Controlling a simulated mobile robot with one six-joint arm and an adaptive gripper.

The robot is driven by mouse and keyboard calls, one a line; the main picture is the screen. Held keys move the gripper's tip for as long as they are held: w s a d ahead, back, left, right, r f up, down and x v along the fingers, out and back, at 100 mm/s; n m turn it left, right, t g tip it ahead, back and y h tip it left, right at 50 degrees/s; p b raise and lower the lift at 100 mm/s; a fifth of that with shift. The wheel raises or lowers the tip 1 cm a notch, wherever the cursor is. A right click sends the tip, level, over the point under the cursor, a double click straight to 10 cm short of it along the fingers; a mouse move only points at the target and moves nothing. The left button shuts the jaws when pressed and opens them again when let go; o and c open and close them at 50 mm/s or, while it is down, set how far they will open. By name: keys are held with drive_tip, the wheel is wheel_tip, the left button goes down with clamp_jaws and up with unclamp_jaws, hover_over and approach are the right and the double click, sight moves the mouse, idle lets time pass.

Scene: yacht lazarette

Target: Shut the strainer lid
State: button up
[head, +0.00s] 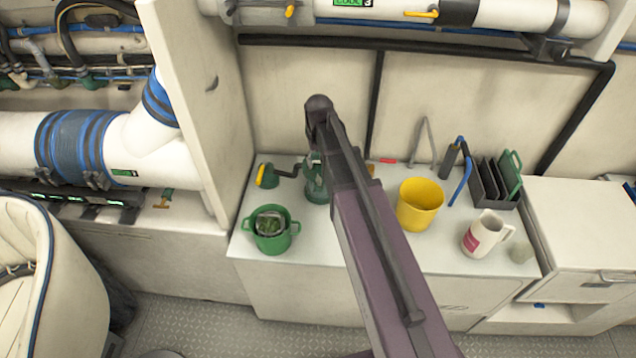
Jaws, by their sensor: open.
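A dark green fitting (316,188), which looks like the strainer, stands at the back of the white counter. My arm crosses in front of it and hides part of it. A short dark pipe joins it on the left to a valve with a yellow handle (263,176). I cannot make out the lid or how far it is open. My arm reaches up from the bottom of the head view to an elbow above the counter. My gripper is hidden behind the arm.
On the counter (345,262), a green two-handled pot (270,240) stands front left. A white partition (200,90) rises at left. Pipes (520,14) run overhead.

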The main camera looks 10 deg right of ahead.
sight(318, 178)
drive_tip(key=shift+f+b, duration=3.9)
drive_tip(key=shift+f, duration=0.25)
clamp_jaws()
